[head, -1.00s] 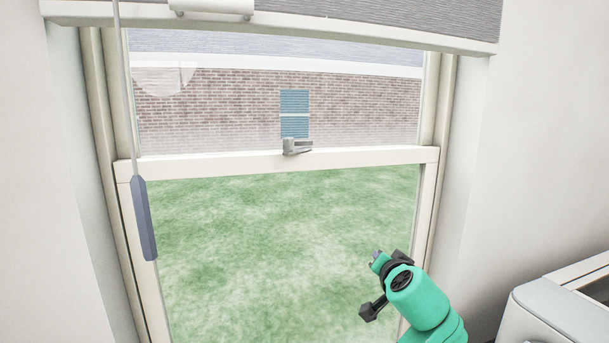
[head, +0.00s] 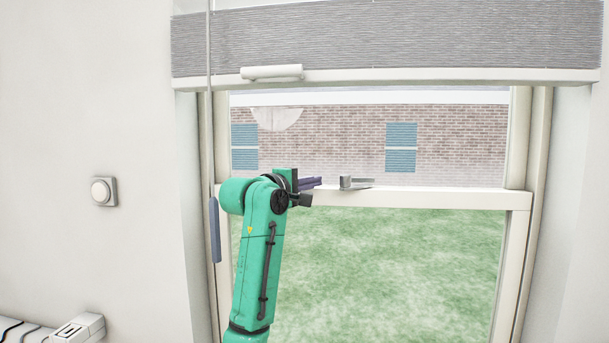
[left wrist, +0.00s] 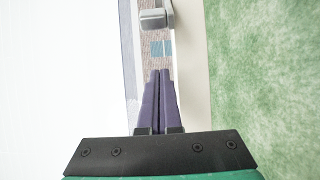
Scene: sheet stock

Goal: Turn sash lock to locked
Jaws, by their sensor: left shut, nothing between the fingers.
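The grey sash lock (head: 346,183) sits on top of the white meeting rail (head: 440,198) of the window. Its lever points right, roughly along the rail. My right gripper is out of view.
A blue-grey wand (head: 214,230) hangs on a cord at the window's left side. A grey blind (head: 400,40) covers the top. A round wall knob (head: 102,191) is at left, and a white device (head: 80,328) sits lower left. Space right of the lock is clear.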

